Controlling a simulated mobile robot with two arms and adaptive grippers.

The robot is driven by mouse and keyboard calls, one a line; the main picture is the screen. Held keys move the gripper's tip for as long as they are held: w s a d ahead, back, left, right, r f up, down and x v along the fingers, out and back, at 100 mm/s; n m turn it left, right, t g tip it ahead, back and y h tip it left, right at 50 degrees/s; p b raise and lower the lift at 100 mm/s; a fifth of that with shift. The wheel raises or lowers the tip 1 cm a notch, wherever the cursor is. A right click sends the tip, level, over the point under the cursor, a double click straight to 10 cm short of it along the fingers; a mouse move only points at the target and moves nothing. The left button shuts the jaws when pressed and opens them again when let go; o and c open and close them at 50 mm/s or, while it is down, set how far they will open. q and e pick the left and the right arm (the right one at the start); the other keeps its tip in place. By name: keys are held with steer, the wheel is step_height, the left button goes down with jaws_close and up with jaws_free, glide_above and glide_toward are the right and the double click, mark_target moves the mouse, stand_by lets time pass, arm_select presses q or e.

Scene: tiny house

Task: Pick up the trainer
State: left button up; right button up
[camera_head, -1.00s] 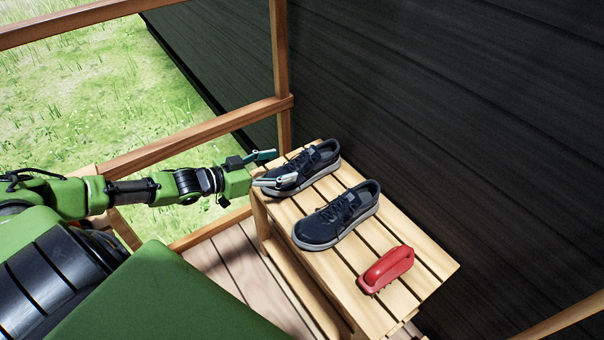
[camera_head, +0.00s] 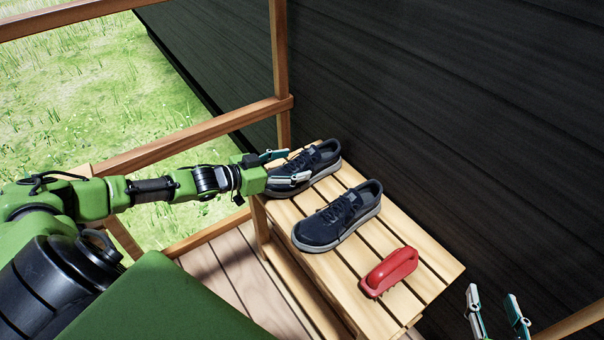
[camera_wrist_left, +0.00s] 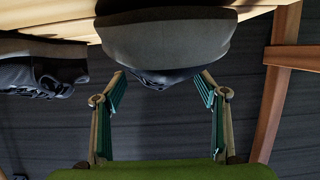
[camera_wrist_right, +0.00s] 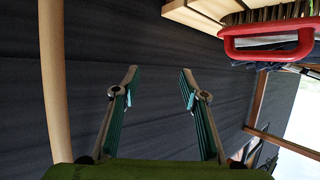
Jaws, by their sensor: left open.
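Two dark navy trainers with grey soles stand on a slatted wooden bench (camera_head: 430,283). The far trainer (camera_head: 318,160) is at the bench's far left end. The near trainer (camera_head: 338,216) is at the middle. My left gripper (camera_head: 284,168) is open at the toe of the far trainer, with its fingers on either side of it. In the left wrist view the toe of this trainer (camera_wrist_left: 168,45) is between the open fingers (camera_wrist_left: 160,82), with gaps visible. My right gripper (camera_head: 496,302) is open and empty, beyond the bench's near right corner; its fingers (camera_wrist_right: 158,82) also show in the right wrist view.
A red-handled brush (camera_head: 389,271) lies on the bench, right of the near trainer. A dark plank wall (camera_head: 450,100) runs behind the bench. A wooden railing (camera_head: 200,135) stands at left, with grass beyond.

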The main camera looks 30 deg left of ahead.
arm_select(q)
steer(key=shift+w+d+f, duration=0.2)
steer(key=shift+w+d, duration=0.1)
steer(key=shift+w, duration=0.35)
arm_select(e)
steer(key=shift+w+a+r+t, duration=0.2)
steer(key=shift+w+r+t, duration=0.15)
steer(key=shift+r, duration=0.35)
steer(key=shift+w+a+r+t, duration=0.15)
steer(key=shift+w+r+t, duration=0.2)
steer(key=shift+r, duration=0.35)
arm_select(q)
steer(key=shift+c, duration=0.4)
steer(key=c, duration=1.2)
steer(key=shift+c, duration=0.8)
steer(key=shift+r, duration=0.15)
arm_select(e)
steer(key=shift+s, duration=0.1)
